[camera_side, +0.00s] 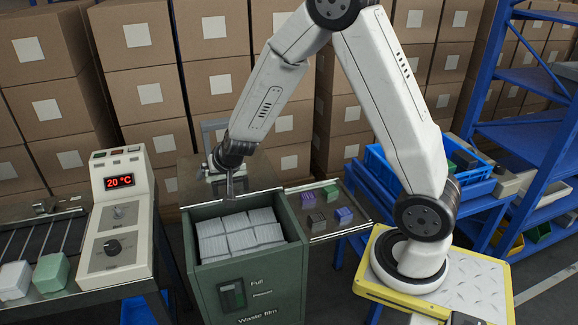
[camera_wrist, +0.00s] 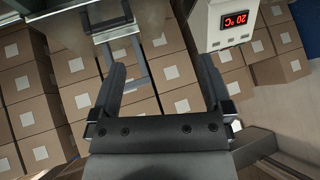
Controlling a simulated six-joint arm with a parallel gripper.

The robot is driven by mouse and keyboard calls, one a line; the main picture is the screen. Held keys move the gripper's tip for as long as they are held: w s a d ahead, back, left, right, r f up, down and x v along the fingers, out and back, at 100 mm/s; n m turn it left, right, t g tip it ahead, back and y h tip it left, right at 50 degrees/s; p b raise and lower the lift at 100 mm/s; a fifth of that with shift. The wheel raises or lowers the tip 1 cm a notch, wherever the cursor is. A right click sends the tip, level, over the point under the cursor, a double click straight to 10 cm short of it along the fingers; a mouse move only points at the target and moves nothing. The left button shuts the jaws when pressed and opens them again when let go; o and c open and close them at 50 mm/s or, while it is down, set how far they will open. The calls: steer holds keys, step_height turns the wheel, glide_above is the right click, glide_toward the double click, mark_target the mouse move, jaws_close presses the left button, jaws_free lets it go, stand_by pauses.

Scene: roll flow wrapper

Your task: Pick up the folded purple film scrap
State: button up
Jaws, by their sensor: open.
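In the camera_side view, a small tray (camera_side: 327,228) right of the green bin holds several small pieces. A purple piece (camera_side: 308,201) lies at its back left and looks like the folded film scrap, though details are too small to tell. A bluish-violet piece (camera_side: 344,215) lies at the tray's right. My gripper (camera_side: 229,192) points down above the back of the bin, left of the tray and apart from it. In the camera_wrist view my gripper (camera_wrist: 160,70) has its fingers wide apart with nothing between them. No scrap shows in that view.
A green waste film bin (camera_side: 255,285) filled with white packs (camera_side: 240,232) stands below my gripper. A green piece (camera_side: 330,193) and a dark piece (camera_side: 317,219) share the tray. A control box (camera_side: 120,215) stands left, and a blue crate (camera_side: 430,180) right.

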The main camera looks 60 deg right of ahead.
steer(key=w+d+f+m+h, duration=0.3)
steer(key=w+d+m+h, duration=0.1)
steer(key=d, duration=0.3)
steer(key=m+g+h, duration=0.4)
steer(key=m+g, duration=0.9)
steer(key=g, duration=0.1)
glide_toward(303, 197)
steer(key=shift+x, duration=5.05)
steer(key=shift+s+a, duration=0.1)
steer(key=c, duration=1.3)
